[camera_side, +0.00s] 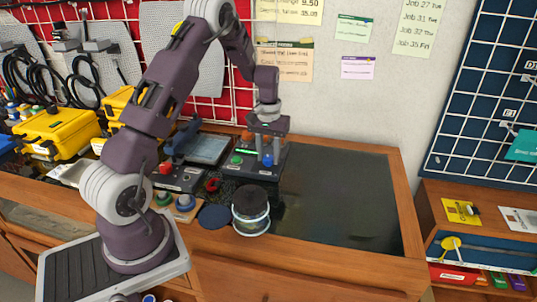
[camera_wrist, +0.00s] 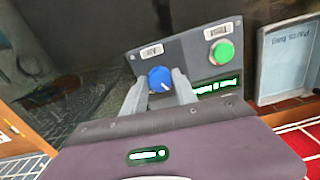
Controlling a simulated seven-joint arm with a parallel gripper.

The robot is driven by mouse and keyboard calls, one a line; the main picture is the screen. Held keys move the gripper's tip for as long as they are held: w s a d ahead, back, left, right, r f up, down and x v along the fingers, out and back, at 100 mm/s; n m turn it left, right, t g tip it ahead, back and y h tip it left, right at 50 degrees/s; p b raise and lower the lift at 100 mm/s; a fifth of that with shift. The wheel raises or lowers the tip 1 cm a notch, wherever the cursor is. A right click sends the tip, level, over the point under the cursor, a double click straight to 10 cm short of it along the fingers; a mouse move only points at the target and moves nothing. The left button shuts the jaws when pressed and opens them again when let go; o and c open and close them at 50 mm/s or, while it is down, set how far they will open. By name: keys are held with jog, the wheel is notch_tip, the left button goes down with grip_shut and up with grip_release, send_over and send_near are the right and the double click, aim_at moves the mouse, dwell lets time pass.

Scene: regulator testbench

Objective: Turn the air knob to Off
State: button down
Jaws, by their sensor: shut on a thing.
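The blue air knob (camera_wrist: 160,79) sits on a dark grey panel (camera_wrist: 189,52), beside a label reading "Air". A white pointer mark shows on its lower right part. My gripper (camera_wrist: 159,84) has one finger on each side of the knob and is shut on it. In the side view the knob (camera_side: 267,160) shows below my gripper (camera_side: 266,150), which comes down from above. A green button (camera_wrist: 222,52) labelled "Test" is on the same panel, with a lit green display (camera_wrist: 216,87) near it. The knob's exact setting cannot be read.
A pale blue parts tray (camera_wrist: 288,65) lies beside the panel. In the side view, a round jar (camera_side: 250,211) stands in front of the panel, and yellow cases (camera_side: 58,132) stand at the left. The dark bench mat (camera_side: 340,200) to the right is clear.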

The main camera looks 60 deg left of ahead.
aim_at(269, 158)
jog(key=shift+w+n, duration=0.1)
jog(key=shift+n, duration=1.4)
jog(key=c, duration=1)
grip_release()
jog(key=shift+o, duration=0.2)
notch_tip(269, 158, up, 7)
jog(key=shift+r, duration=0.1)
